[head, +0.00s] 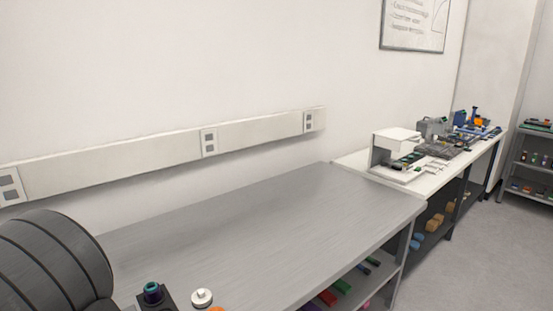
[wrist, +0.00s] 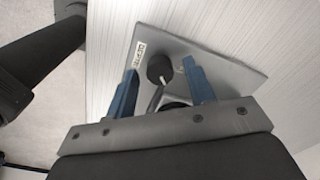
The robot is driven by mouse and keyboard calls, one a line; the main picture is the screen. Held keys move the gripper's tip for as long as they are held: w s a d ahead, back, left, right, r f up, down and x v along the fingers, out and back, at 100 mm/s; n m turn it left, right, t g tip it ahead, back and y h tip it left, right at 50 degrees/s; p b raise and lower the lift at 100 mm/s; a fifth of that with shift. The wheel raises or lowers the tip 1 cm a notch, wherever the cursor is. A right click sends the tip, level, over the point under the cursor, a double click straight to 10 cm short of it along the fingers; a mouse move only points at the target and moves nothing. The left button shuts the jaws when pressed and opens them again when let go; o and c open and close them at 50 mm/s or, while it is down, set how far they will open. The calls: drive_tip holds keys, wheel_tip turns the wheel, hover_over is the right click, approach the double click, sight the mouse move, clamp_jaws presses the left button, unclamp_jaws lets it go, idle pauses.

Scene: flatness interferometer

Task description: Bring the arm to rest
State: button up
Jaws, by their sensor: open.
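My gripper (wrist: 159,68) shows in the wrist view with its two blue fingers apart and nothing held between them. A thin grey rod and a dark round part below the knob are partly hidden by the gripper body. The gripper is not visible in the head view.
The grey bench (head: 270,225) is mostly bare. At its near edge are a black holder with a teal ring (head: 152,291) and a white round piece (head: 202,297). A white bench at the right carries a white instrument (head: 396,140) and other equipment. A socket rail (head: 120,165) runs along the wall.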

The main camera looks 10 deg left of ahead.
wheel_tip(320, 180, up, 17)
wheel_tip(320, 180, down, 18)
drive_tip(key=shift+r, duration=0.25)
drive_tip(key=n, duration=0.4)
drive_tip(key=shift+r, duration=0.1)
drive_tip(key=n, duration=0.4)
drive_tip(key=shift+n, duration=0.3)
drive_tip(key=shift+r, duration=3.2)
